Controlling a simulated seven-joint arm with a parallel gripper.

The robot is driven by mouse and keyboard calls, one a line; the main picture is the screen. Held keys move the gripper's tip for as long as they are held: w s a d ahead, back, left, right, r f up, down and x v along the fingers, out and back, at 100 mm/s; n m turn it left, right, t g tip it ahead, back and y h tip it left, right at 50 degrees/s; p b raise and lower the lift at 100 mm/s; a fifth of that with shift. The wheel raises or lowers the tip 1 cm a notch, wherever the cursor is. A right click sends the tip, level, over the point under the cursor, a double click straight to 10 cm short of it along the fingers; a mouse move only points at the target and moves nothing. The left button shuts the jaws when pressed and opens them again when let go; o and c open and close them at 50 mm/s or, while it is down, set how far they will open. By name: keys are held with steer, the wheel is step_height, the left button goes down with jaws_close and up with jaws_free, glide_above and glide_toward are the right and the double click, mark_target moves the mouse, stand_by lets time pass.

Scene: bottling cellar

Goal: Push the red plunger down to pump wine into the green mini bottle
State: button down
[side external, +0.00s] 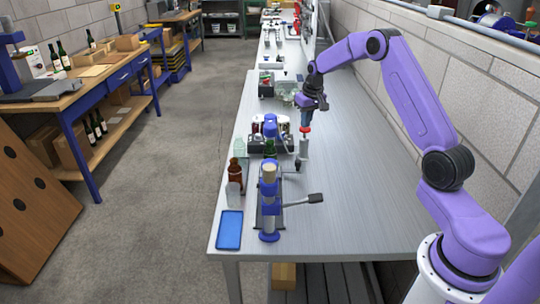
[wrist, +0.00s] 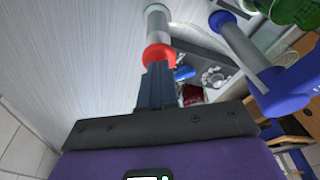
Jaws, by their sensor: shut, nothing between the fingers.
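The red plunger (side external: 304,129) caps an upright pale grey cylinder (side external: 303,147) on the metal table; in the wrist view the red plunger (wrist: 158,56) sits straight beyond my fingertips. My gripper (side external: 304,121) points down directly above the plunger, with its fingers closed together. In the wrist view my gripper (wrist: 158,72) has its tips at the red top's edge; I cannot tell whether they touch. The green mini bottle (side external: 270,148) seems to stand left of the plunger, partly hidden by a blue-headed device. Green glass (wrist: 294,10) shows at the wrist view's top right corner.
A blue-and-grey lever stand (side external: 269,208) is in front, its handle (side external: 315,198) reaching right. A brown bottle (side external: 236,173) and clear bottles stand near the left edge, with a blue tray (side external: 229,231) closer. The table's right side (side external: 360,200) is clear.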

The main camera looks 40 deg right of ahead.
steer(key=shift+f, duration=1.15)
steer(key=shift+r, duration=1.7)
steer(key=shift+f, duration=1.75)
steer(key=shift+r, duration=1.75)
steer(key=shift+r, duration=0.1)
steer(key=shift+r, duration=2.4)
